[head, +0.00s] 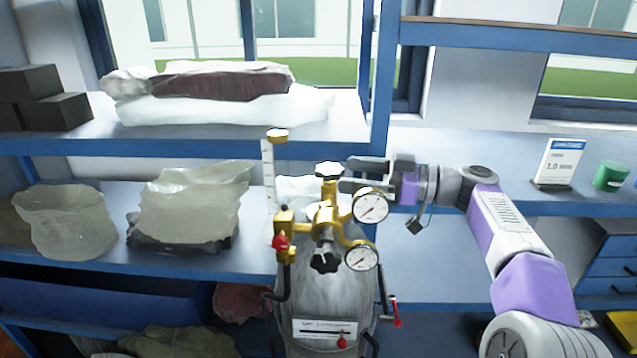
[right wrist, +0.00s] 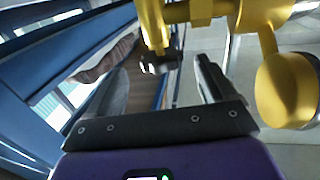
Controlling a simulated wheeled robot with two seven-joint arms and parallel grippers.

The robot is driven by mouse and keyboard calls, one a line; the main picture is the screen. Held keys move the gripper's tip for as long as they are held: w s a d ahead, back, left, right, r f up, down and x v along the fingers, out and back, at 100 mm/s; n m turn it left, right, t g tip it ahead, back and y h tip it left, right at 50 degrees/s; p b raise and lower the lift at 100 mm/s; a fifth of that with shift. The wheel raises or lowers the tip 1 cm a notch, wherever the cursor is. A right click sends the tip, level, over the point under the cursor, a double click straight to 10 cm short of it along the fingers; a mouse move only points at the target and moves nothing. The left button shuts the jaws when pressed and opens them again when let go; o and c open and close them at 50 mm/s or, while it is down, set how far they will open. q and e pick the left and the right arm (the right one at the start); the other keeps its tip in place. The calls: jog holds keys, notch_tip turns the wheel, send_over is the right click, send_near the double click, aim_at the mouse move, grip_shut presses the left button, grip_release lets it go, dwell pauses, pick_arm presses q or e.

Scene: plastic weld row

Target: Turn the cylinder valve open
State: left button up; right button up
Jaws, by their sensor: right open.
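The gas cylinder (head: 310,292) stands upright at the centre of the head view, with a brass valve (head: 325,215) on top. In the right wrist view, a dark knob on a brass stem (right wrist: 153,25) shows beyond the open fingers; contact cannot be told. My left gripper is out of view.
A flowmeter tube (head: 268,175) with a red knob (head: 280,242) stands left of the valve. Shelves hold wrapped bundles (head: 190,205) and dark boxes (head: 42,98). A blue post (head: 382,80) rises behind. A sign card (head: 560,163) and green tin (head: 610,174) sit right.

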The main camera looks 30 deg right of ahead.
aim_at(320, 167)
jog(key=p+x, duration=0.1)
jog(key=x, duration=0.6)
jog(key=shift+a+p, duration=0.2)
jog(key=shift+p, duration=0.1)
jog(key=c, duration=1)
jog(key=shift+c, duration=0.2)
